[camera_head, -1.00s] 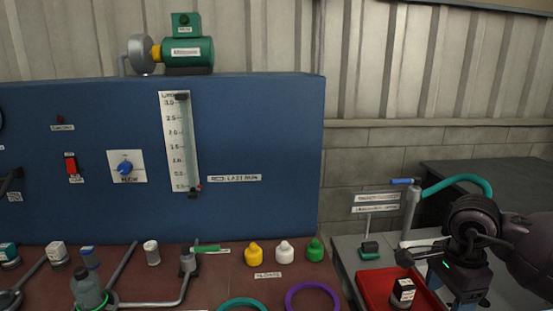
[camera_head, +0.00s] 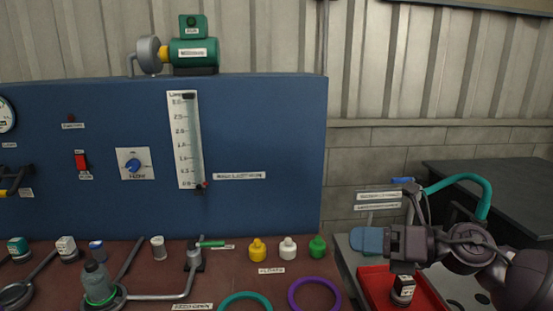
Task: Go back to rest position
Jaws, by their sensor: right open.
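My right gripper (camera_head: 372,241) reaches in from the right edge, above the grey side table. My left gripper is not in view.
A blue panel (camera_head: 265,130) with a gauge strip (camera_head: 185,140) stands behind the brown bench (camera_head: 215,287). A teal hose (camera_head: 462,178) rises behind my right arm.

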